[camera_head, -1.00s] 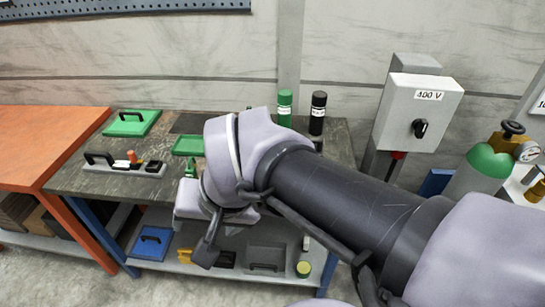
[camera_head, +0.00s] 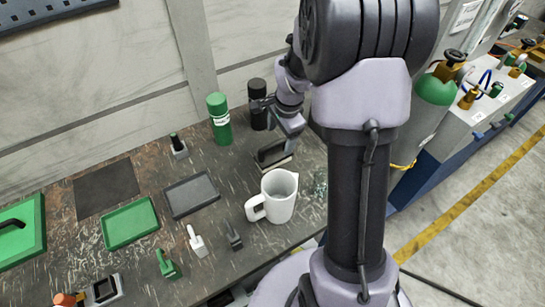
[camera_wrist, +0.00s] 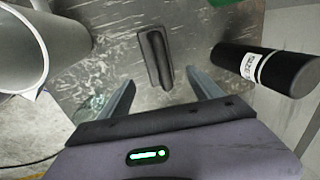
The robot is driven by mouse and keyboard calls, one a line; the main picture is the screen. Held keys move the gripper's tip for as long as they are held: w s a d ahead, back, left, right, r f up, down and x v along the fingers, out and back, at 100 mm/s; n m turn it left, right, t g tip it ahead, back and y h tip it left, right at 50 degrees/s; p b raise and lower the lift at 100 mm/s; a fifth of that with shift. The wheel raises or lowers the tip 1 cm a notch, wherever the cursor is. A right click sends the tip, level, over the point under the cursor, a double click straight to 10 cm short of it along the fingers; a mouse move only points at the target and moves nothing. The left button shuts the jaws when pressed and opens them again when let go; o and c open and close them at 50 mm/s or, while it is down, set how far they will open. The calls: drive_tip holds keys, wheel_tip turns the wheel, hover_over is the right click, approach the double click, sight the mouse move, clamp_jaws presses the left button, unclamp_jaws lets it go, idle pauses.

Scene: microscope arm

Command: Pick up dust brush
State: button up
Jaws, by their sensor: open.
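A dark, flat-based piece with a long raised black handle, most likely the dust brush, lies on the bench (camera_head: 272,153). In the wrist view it (camera_wrist: 154,58) lies just beyond my open fingers, nearly in line with the gap between them. In the head view my gripper (camera_head: 281,120) hangs beside and above the brush at the back right of the bench. Its height above the bench is hard to judge.
A white jug (camera_head: 280,195) stands close in front of the brush. A black bottle (camera_head: 257,104) and a green bottle (camera_head: 219,118) stand behind. Small handled tools, a grey tray (camera_head: 192,194) and a green tray (camera_head: 130,222) lie to the left.

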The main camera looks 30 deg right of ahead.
sight(275, 155)
wheel_tip(275, 155, down, 3)
drive_tip(key=shift+w+f+b, duration=0.1)
drive_tip(key=shift+f+b, duration=0.05)
drive_tip(key=shift+b, duration=0.2)
drive_tip(key=f, duration=0.1)
drive_tip(key=f+b, duration=0.1)
drive_tip(key=f, duration=0.1)
drive_tip(key=a+f+b, duration=0.1)
drive_tip(key=f, duration=0.1)
drive_tip(key=shift+w+a, duration=0.1)
drive_tip(key=shift+w, duration=0.3)
drive_tip(key=shift+w+f+b, duration=0.15)
drive_tip(key=shift+f+b, duration=0.15)
drive_tip(key=shift+r, duration=0.15)
drive_tip(key=shift+c, duration=0.4)
drive_tip(key=c, duration=1.5)
wheel_tip(275, 155, up, 10)
drive_tip(key=p, duration=0.4)
